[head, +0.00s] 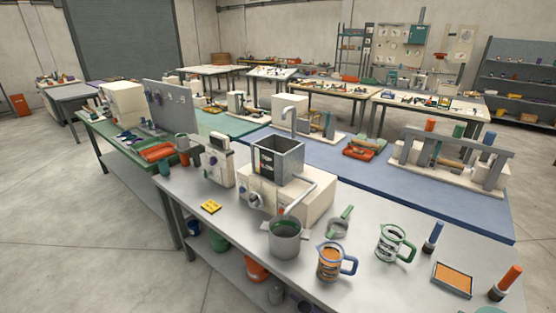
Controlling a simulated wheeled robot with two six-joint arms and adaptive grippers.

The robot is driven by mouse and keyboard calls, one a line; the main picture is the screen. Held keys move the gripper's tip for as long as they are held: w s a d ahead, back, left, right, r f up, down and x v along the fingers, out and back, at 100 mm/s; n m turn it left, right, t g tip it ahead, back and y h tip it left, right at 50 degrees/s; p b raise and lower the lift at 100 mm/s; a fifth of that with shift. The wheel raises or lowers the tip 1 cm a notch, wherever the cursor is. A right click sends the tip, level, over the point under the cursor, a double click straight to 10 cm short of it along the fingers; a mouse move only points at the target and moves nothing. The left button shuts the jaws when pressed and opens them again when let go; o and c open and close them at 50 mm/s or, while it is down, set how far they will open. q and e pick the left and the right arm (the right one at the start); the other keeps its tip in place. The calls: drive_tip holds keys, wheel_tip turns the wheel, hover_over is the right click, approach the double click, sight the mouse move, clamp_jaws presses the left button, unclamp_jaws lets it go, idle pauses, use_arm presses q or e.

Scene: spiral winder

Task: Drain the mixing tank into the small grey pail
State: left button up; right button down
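The mixing tank (291,161) is a square, open-topped grey metal vessel on a cream machine base (312,207) on the grey workbench. A round dial (253,200) sits on the front of the base. A grey pipe (303,196) bends down from the tank's right side, its end close to the rim of a grey pail (285,244). The pail stands upright at the bench's front edge, before the base. I cannot tell if liquid is flowing. Neither of my grippers is in view.
An orange-topped tray (453,278) lies further right. A yellow block (210,207) lies left. Several buckets sit on the shelf below.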

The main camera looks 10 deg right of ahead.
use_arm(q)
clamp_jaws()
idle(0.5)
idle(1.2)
